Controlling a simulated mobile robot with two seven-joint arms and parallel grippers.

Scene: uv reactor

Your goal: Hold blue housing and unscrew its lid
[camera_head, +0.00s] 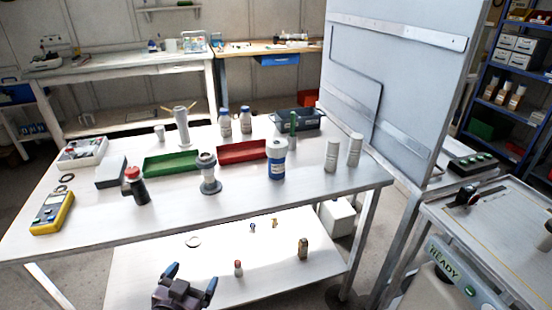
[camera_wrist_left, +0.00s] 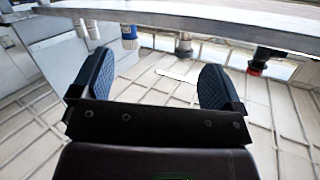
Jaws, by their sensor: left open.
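The blue housing (camera_head: 276,168) stands upright on the white workbench, right of the middle, with a white lid (camera_head: 279,145) on top. My left gripper (camera_head: 190,278) is at the bottom of the head view, in front of the bench and well apart from the housing. It is open with nothing between its blue-padded fingers, as the left wrist view also shows (camera_wrist_left: 156,70). In that view, which looks inverted, the blue housing (camera_wrist_left: 129,38) shows small beyond the left finger. My right gripper is not in view.
Around the housing stand a red tray (camera_head: 241,152), a grey fitting on a round base (camera_head: 208,175), white cylinders (camera_head: 332,155) and a green bottle (camera_head: 293,124). The bench's front edge (camera_head: 200,239) lies between my gripper and these things. The front strip of the bench top is mostly clear.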

